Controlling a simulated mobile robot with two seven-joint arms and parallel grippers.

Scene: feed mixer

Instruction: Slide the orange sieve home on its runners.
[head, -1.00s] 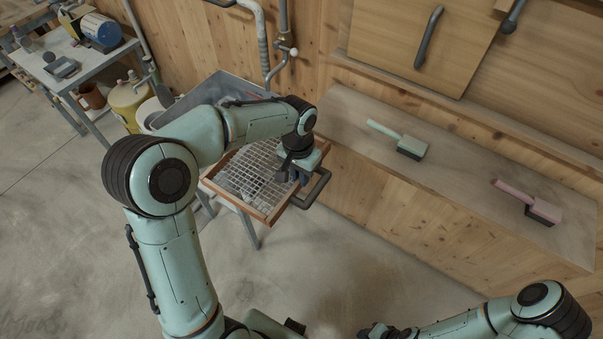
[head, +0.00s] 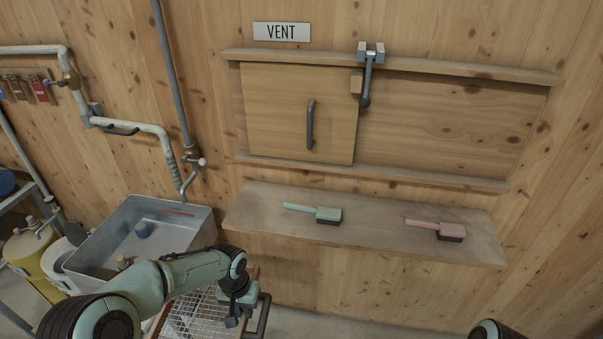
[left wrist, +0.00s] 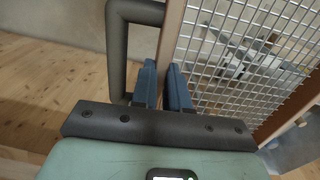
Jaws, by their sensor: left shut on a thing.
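The orange sieve (head: 192,318), a wire mesh in an orange-brown frame, shows at the bottom of the head view, cut off by the picture edge and partly covered by my left arm. My left gripper (head: 233,319) is at its right side, beside a dark bar handle (head: 263,316). In the left wrist view, the two blue fingers (left wrist: 163,88) are shut on the frame's rim, with the mesh (left wrist: 280,45) to the right and the handle (left wrist: 116,45) to the left. The runners cannot be made out. My right gripper is out of view.
A grey metal basin (head: 170,215) stands behind the sieve. A shelf (head: 375,235) to the right holds a green brush (head: 326,214) and a pink brush (head: 440,230). Above it is a sliding vent panel (head: 275,110). Yellow container (head: 35,255) at left.

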